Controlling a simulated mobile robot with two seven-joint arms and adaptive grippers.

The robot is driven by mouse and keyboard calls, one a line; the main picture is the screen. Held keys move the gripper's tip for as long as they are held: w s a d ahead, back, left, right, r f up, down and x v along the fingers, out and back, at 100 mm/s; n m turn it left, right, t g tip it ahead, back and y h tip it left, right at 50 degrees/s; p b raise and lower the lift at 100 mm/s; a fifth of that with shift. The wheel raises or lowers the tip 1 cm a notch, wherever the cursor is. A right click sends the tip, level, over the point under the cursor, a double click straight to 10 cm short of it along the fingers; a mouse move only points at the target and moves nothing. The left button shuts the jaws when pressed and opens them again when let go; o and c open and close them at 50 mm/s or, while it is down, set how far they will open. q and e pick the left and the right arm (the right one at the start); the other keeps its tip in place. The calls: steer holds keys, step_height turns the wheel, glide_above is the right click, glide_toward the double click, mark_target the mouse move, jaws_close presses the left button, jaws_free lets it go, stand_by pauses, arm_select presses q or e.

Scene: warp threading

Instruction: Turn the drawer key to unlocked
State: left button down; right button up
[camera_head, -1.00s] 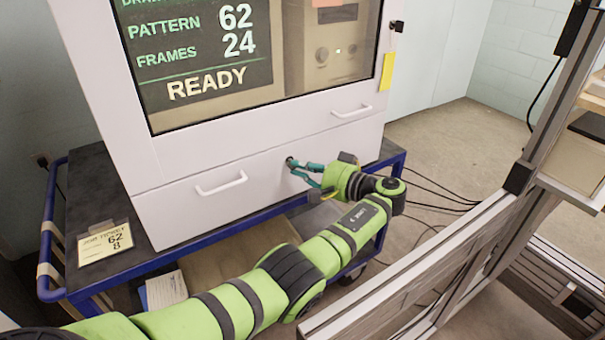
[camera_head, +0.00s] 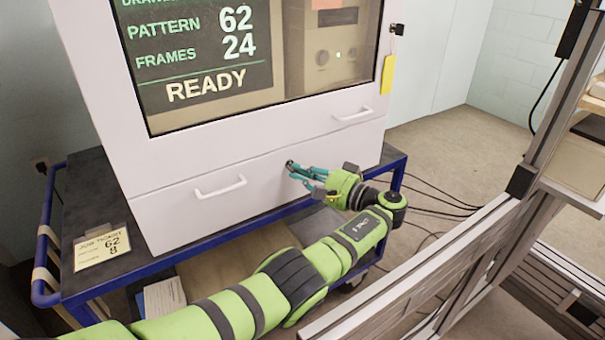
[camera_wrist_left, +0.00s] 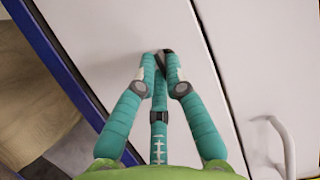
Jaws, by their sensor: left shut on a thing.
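The drawer key (camera_wrist_left: 165,52) is a small dark piece at the lock on the front of the white lower drawer (camera_head: 175,215), right of that drawer's handle (camera_head: 221,187). My left gripper (camera_head: 292,168) is at the lock, its teal fingers closed on the key. In the left wrist view the fingertips (camera_wrist_left: 161,62) meet around the key and hide most of it. I cannot tell the key's exact angle. My right gripper is not in view.
The white cabinet stands on a blue-framed cart (camera_head: 95,297) with a job ticket (camera_head: 102,247) at its left. A metal frame (camera_head: 430,265) rises close on the right of my arm. Cables lie on the floor behind my wrist.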

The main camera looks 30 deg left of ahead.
arm_select(q)
steer(key=c, duration=1.3)
jaws_free()
step_height(320, 180, up, 10)
